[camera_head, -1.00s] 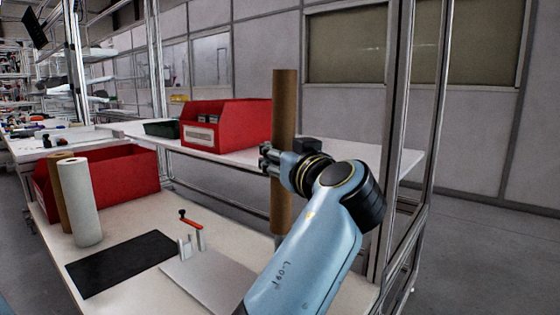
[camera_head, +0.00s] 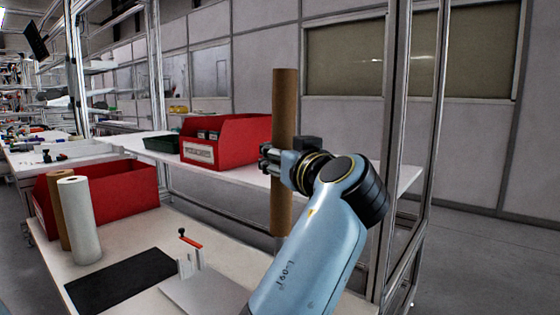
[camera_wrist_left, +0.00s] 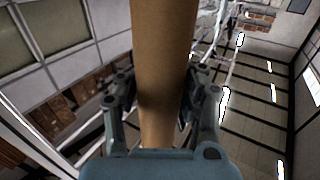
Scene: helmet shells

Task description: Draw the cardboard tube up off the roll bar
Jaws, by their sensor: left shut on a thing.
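The cardboard tube (camera_head: 284,105) is brown and stands upright right of the middle in the head view. My left gripper (camera_head: 270,160) is shut around it at about mid-height. In the left wrist view the tube (camera_wrist_left: 163,70) runs between the two fingers (camera_wrist_left: 160,110). My left arm hides what is lower, so I cannot tell how much of the bar is inside the tube. My right gripper is out of view.
A white roll (camera_head: 80,222) and a brown roll (camera_head: 58,190) stand at the left before a red bin (camera_head: 125,188). A black mat (camera_head: 120,280) and a red-handled clamp (camera_head: 190,242) are on the near bench. Another red bin (camera_head: 235,150) sits on the back shelf. Metal posts (camera_head: 398,150) rise at the right.

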